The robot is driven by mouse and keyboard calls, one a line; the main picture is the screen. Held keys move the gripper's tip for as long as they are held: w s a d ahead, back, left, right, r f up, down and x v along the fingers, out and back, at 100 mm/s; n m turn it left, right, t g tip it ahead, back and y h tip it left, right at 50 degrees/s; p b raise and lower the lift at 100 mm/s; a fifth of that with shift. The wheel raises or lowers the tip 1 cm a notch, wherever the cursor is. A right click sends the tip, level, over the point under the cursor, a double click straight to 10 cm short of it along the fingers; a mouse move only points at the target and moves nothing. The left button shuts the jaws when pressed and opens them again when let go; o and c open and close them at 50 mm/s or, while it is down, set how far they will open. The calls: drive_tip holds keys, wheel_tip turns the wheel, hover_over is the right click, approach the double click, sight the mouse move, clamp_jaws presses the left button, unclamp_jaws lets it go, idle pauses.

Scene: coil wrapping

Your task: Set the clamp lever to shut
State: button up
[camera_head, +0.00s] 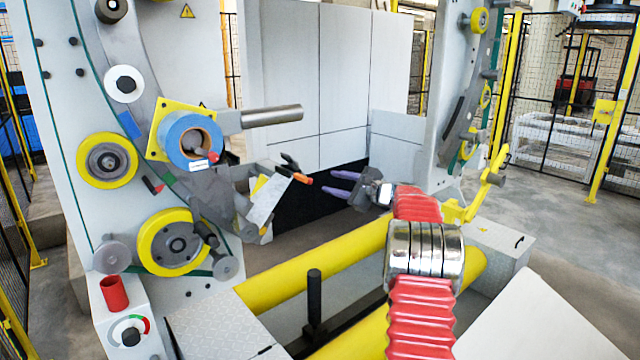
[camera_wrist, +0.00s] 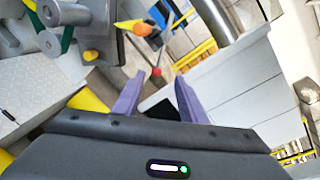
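A lever with an orange tip (camera_head: 302,179) sticks out to the right from the grey bracket beside the ring machine in the head view. I take it to be the clamp lever, though no label shows. An orange-tipped part also shows in the wrist view (camera_wrist: 142,29), above and ahead of my fingers. A small red knob (camera_head: 213,156) sits beside the blue tape roll; a red-tipped part also shows in the wrist view (camera_wrist: 156,72). My gripper (camera_head: 332,182) is open and empty, its purple fingers pointing left toward the orange tip with a gap between. The wrist view shows the fingers apart (camera_wrist: 158,80).
A blue tape roll (camera_head: 189,140) is mounted on the ring machine. A metal bar (camera_head: 271,115) juts right above the lever. Yellow rollers (camera_head: 318,267) run below my arm.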

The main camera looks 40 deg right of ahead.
sight(311, 183)
drive_tip(key=a+f+m+h, duration=0.1)
drive_tip(key=m, duration=0.3)
drive_tip(key=f+m+t+h, duration=0.1)
drive_tip(key=m+h, duration=0.1)
drive_tip(key=m, duration=0.1)
drive_tip(key=a+f+m+h, duration=0.1)
drive_tip(key=f+m+h, duration=0.1)
drive_tip(key=m, duration=0.2)
drive_tip(key=shift+a+m, duration=0.3)
drive_tip(key=shift+a, duration=0.05)
drive_tip(key=shift+w, duration=0.1)
drive_tip(key=shift+w+d, duration=0.35)
drive_tip(key=shift+w, duration=1.9)
drive_tip(key=shift+w+d, duration=0.3)
drive_tip(key=shift+w, duration=1.9)
drive_tip(key=shift+w+d, duration=0.35)
drive_tip(key=shift+w, duration=1.9)
drive_tip(key=shift+c, duration=0.2)
clamp_jaws()
drive_tip(key=shift+r, duration=0.1)
